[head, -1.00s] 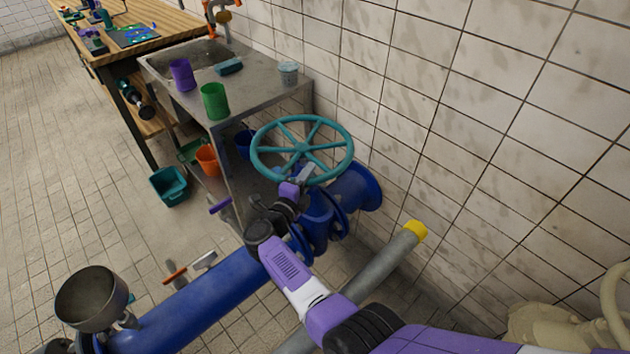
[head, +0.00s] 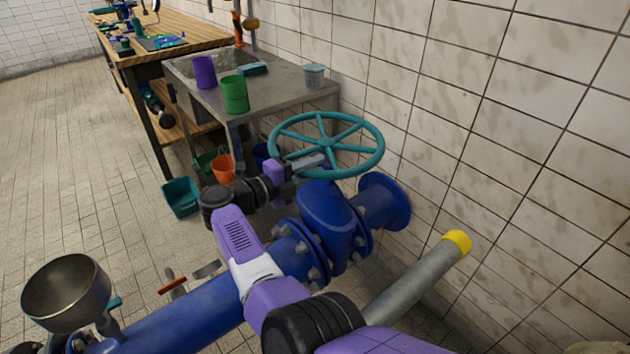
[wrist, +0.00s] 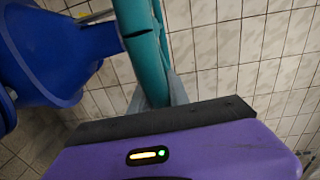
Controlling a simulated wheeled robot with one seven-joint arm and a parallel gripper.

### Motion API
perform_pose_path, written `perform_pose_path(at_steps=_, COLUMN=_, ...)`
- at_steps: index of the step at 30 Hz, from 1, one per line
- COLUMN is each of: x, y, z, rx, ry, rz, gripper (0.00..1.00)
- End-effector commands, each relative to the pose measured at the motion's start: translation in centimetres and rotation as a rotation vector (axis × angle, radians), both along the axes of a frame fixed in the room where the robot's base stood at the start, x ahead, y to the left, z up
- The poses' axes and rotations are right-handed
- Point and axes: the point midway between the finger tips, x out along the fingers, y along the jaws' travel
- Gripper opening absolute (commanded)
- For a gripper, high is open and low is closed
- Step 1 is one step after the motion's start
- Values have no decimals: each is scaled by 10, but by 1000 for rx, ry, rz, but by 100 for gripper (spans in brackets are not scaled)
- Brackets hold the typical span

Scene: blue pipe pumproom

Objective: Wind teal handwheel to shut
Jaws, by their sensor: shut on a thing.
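The teal handwheel (head: 327,114) is a spoked ring on top of the blue valve (head: 328,212) in the middle of the head view. My gripper (head: 312,162) is at the near left part of the wheel's rim, reaching in from the left. In the wrist view the teal rim (wrist: 143,45) runs down between the grey fingers of my gripper (wrist: 158,92), which are shut on it. The fingertips are partly hidden behind the rim and the gripper body. The blue valve body (wrist: 45,50) shows at the left of the wrist view.
A tiled wall (head: 480,100) stands close on the right. A metal sink bench (head: 290,93) with a purple cup (head: 204,72) and a green cup (head: 235,94) stands behind the wheel. A grey pipe with a yellow cap (head: 457,242) is at the right. A metal funnel (head: 66,292) is front left.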

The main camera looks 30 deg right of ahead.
Motion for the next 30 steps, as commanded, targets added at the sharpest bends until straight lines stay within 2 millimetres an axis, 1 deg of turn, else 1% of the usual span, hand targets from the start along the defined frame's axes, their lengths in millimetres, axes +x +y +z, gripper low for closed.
perform_pose_path(at_steps=1, x=2, y=0, z=-4, rx=3, ry=-3, rz=-5, gripper=0)
perform_pose_path(at_steps=9, x=1, y=1, z=-1, rx=5, ry=-1, rz=-35, gripper=0)
perform_pose_path(at_steps=23, x=2, y=3, z=0, rx=5, ry=-2, rz=-32, gripper=0)
perform_pose_path(at_steps=24, x=2, y=3, z=0, rx=5, ry=-1, rz=-33, gripper=28)
perform_pose_path(at_steps=26, x=2, y=3, z=0, rx=5, ry=-1, rz=-34, gripper=40)
perform_pose_path(at_steps=27, x=2, y=3, z=0, rx=4, ry=-1, rz=-35, gripper=43)
perform_pose_path(at_steps=30, x=1, y=2, z=0, rx=3, ry=0, rz=-38, gripper=43)
